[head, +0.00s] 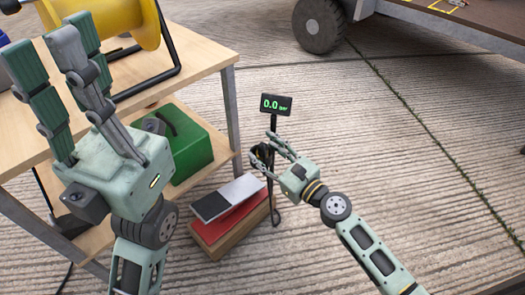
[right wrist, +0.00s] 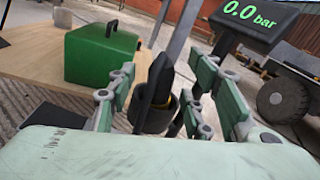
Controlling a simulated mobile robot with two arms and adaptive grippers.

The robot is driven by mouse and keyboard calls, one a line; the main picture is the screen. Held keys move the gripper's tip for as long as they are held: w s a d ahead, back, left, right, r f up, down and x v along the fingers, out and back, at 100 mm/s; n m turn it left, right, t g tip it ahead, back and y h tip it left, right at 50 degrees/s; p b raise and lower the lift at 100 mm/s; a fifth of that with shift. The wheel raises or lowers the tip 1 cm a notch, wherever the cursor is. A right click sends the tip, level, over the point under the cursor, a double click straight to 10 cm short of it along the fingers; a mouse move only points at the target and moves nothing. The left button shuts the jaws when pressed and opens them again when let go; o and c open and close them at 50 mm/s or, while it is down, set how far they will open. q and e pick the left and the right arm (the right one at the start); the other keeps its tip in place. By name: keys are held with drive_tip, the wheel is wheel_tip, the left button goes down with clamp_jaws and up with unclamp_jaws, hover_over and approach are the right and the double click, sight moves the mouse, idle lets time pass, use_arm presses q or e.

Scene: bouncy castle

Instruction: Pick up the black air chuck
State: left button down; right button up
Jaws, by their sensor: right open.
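The black air chuck (right wrist: 160,78) stands upright in a black cup-shaped holder (right wrist: 154,113) in the right wrist view. My right gripper (right wrist: 165,88) is open, with its fingers apart on either side of the chuck and holder. I cannot tell whether any finger touches them. In the head view my right gripper (head: 268,148) is at the black post below the display, and its fingers mostly hide the chuck. My left gripper (head: 45,48) is open and empty, raised with its fingers pointing up, in front of the wooden table.
A display (head: 276,104) reading 0.0 bar tops the post. A foot pedal (head: 228,198) on a red-brown base is below. A green case (head: 186,145) sits on the table's lower shelf, and a yellow reel (head: 120,18) on top.

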clamp_jaws()
idle(0.4)
